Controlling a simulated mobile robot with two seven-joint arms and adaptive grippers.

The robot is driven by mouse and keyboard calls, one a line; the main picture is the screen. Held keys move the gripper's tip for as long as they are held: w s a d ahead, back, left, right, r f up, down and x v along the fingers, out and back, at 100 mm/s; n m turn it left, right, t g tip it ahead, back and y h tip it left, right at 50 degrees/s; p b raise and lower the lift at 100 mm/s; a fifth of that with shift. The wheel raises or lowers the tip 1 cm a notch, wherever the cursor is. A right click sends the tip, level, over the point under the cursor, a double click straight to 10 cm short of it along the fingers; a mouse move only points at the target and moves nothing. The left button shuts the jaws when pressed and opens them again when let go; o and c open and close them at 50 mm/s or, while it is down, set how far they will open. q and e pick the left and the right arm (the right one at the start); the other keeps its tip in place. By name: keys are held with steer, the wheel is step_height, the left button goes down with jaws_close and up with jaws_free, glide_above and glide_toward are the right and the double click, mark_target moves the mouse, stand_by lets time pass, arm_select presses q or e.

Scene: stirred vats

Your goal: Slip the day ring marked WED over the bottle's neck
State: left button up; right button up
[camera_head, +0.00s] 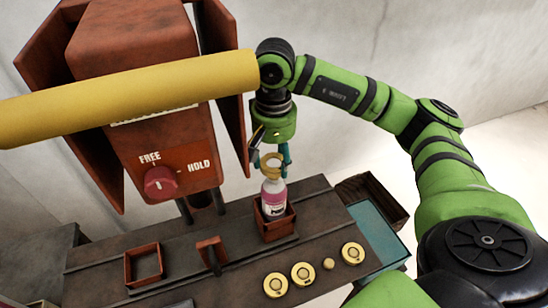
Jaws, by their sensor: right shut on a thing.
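The bottle (273,204) has a pink body with a white label and a pale top. It stands upright in a rust-red square holder (275,229) on the dark bench. My right gripper (271,160) points down directly above the bottle and is shut on a yellow ring (272,170). The ring is at the bottle's top; I cannot tell whether it is around the neck or just above it. Its marking cannot be read. My left gripper is not in view.
Yellow discs lie on the bench (230,285): a left one (275,285), a middle one (303,273) and a right one (352,253), with a small tan knob (328,264) between. A thick yellow bar (130,97) crosses before the rusty machine with its FREE/HOLD dial (160,183). An empty square frame (145,266) stands left.

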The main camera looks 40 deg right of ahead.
steer(key=shift+b, duration=0.3)
stand_by(0.5)
steer(key=shift+f, duration=0.15)
stand_by(0.5)
steer(key=shift+f+b, duration=2.5)
steer(key=shift+b, duration=0.2)
steer(key=o, duration=0.8)
steer(key=shift+o, duration=0.2)
steer(key=shift+r, duration=0.2)
step_height(320, 180, up, 12)
steer(key=shift+f, duration=0.15)
